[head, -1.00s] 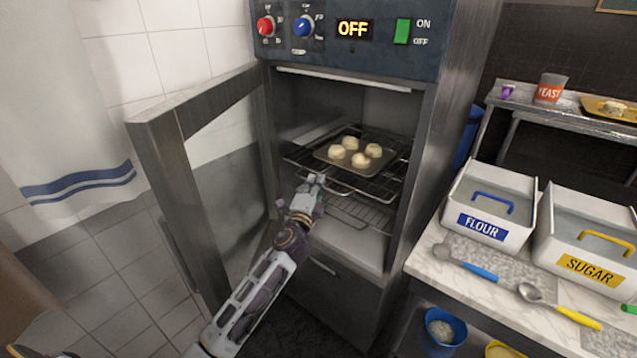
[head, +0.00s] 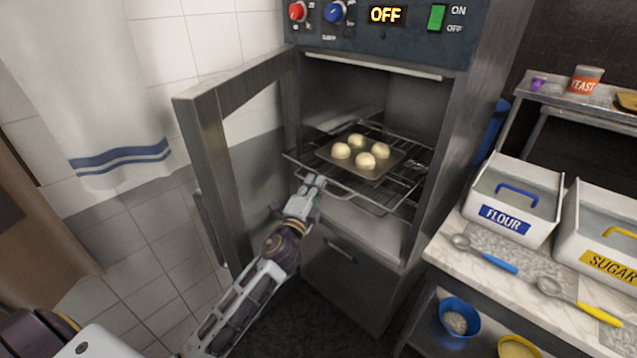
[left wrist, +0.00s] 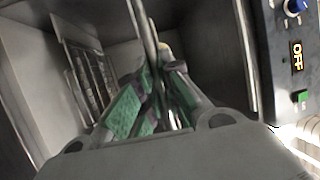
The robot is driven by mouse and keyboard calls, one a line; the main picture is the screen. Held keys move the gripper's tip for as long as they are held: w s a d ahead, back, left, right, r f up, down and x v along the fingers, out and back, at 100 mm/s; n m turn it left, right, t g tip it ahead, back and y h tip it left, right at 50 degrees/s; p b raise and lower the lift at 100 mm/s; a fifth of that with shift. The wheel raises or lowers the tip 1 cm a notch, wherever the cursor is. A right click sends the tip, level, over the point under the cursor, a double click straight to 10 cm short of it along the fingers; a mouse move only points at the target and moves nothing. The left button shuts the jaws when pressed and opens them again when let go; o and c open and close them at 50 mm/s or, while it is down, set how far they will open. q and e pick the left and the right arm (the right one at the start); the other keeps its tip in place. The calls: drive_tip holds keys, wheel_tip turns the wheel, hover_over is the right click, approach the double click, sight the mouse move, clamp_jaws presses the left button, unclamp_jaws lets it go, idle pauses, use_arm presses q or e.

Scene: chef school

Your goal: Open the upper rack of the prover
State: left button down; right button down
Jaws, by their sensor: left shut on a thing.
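The prover (head: 345,290) is a steel cabinet with its door (head: 215,160) swung open to the left. Its upper rack (head: 400,183) is a wire shelf bearing a dark tray (head: 328,152) with several pale dough balls. My left gripper (head: 314,181) is shut on the front rail of this rack, left of its middle. In the left wrist view the green-padded fingers (left wrist: 160,85) close around a thin bar, seen nearly end-on. The lower rack is mostly hidden under the upper one. My right gripper is not in view.
A counter (head: 448,248) stands right of the prover, with a flour bin (head: 515,205), a sugar bin (head: 600,235) and scoops. A blue bowl (head: 460,316) sits below. A towel (head: 95,90) hangs at left. The floor before the prover is largely clear.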

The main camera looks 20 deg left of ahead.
use_arm(q)
drive_tip(key=shift+s+f, duration=0.1)
drive_tip(key=c, duration=1.6)
unclamp_jaws()
drive_tip(key=shift+o, duration=0.2)
drive_tip(key=s+f, duration=0.2)
drive_tip(key=s, duration=0.9)
drive_tip(key=shift+s+d, duration=0.3)
drive_tip(key=shift+s, duration=0.05)
drive_tip(key=shift+n, duration=0.3)
